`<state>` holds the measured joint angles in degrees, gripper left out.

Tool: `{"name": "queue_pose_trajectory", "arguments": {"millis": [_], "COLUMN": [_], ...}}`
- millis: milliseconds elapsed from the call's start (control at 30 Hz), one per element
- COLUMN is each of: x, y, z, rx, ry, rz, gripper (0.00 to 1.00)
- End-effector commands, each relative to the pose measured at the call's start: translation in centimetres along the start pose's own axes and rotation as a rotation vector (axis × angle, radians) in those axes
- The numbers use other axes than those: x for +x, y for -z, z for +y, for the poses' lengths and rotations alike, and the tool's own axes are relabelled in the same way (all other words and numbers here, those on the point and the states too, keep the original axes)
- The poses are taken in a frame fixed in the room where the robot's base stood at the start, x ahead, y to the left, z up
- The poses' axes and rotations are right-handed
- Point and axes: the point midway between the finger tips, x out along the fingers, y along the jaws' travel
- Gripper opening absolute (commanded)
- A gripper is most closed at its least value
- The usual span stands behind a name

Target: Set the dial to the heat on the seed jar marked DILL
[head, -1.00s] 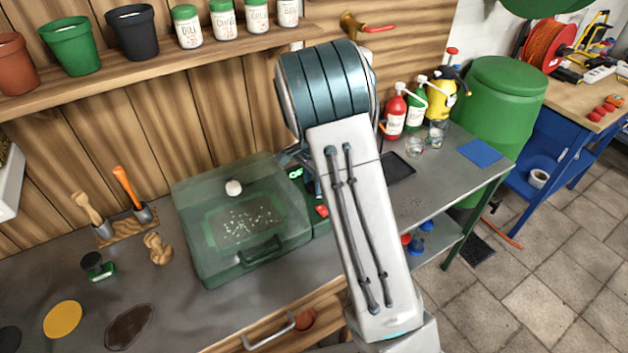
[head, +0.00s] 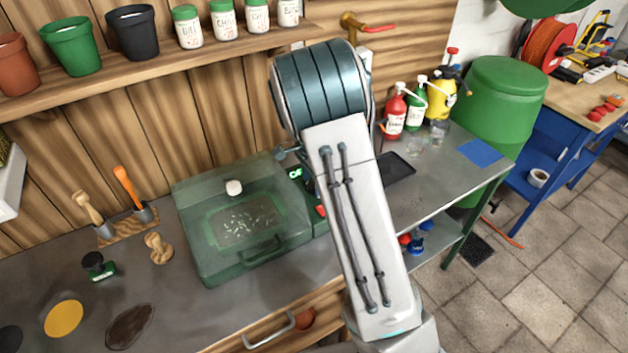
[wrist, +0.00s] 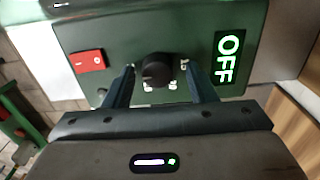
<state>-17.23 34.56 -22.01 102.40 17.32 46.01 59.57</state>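The black round dial (wrist: 157,70) sits on the green control panel, between a red switch and a display (wrist: 229,58) that reads OFF in green. My gripper (wrist: 160,74) is open, with one finger on each side of the dial and a gap visible to each. In the head view my arm hides the dial and gripper; part of the lit display (head: 295,173) shows. The seed jar that appears marked DILL (head: 188,28) stands on the shelf, white with a green lid. The small red writing under its name is too small to read.
The panel belongs to a green propagator box with a clear lid (head: 215,185) on the bench. The red rocker switch (wrist: 86,60) is left of the dial. Other seed jars (head: 224,20) and pots (head: 132,33) line the shelf. Spray bottles (head: 394,112) stand on the right bench.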

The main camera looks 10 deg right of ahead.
Motion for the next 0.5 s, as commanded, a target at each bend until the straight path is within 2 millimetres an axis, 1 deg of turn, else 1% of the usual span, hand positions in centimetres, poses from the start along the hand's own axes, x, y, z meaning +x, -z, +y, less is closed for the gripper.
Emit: {"name": "queue_pose_trajectory", "arguments": {"millis": [333,433,500], "x": [-0.1,-1.1,-2.3], "y": [0.1,0.1,0.1], "z": [0.1,0.1,0.1], "rx": [0.0,0.0,-0.001], "ry": [-0.003,-0.002,0.0], "rz": [0.0,0.0,0.001], "gripper": [0.54,0.54,0.54]}}
